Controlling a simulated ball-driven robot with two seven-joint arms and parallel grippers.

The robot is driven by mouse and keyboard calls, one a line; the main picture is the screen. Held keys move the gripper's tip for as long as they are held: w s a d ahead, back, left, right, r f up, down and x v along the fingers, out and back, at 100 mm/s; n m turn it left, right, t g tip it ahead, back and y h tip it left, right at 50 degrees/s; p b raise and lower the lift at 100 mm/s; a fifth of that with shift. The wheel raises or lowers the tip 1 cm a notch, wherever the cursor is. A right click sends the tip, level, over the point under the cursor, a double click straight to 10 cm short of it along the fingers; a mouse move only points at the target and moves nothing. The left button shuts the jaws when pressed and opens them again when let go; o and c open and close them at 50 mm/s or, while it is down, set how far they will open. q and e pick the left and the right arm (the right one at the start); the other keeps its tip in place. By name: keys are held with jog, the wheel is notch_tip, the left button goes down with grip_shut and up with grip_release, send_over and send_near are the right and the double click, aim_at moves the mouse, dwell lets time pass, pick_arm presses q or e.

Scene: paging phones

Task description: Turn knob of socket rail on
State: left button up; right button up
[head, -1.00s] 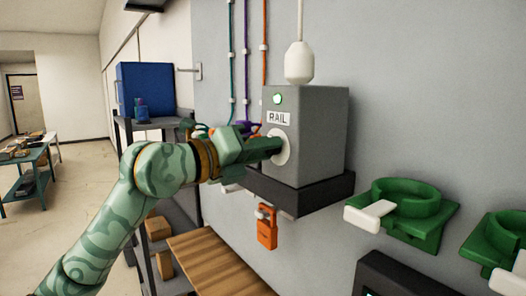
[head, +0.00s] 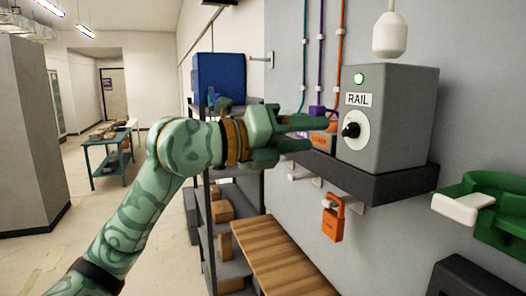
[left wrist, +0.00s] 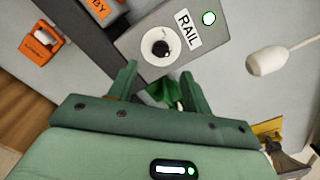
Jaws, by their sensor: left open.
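The grey box labelled RAIL (head: 395,115) sits on a dark wall ledge. Its round white dial (head: 357,140) carries a small black knob (head: 350,130), and a green light (head: 359,78) above the label is lit. The knob (left wrist: 161,48) also shows uncovered in the left wrist view, just beyond the fingertips. My left gripper (head: 312,133) is open and empty, its two green fingers pointing at the dial from the left, apart from the knob. The fingers (left wrist: 158,73) show spread in the left wrist view. My right gripper is not in view.
A white bulb-shaped pendant (head: 390,36) hangs above the box. An orange padlock (head: 333,218) hangs below the ledge (head: 385,185). A green ring holder (head: 490,200) is on the wall at right. A dark shelf rack with a blue box (head: 220,77) stands behind my arm.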

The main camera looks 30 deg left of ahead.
pick_arm(q)
jog(key=b+v, duration=0.2)
jog(key=v, duration=0.7)
jog(key=shift+b, duration=0.35)
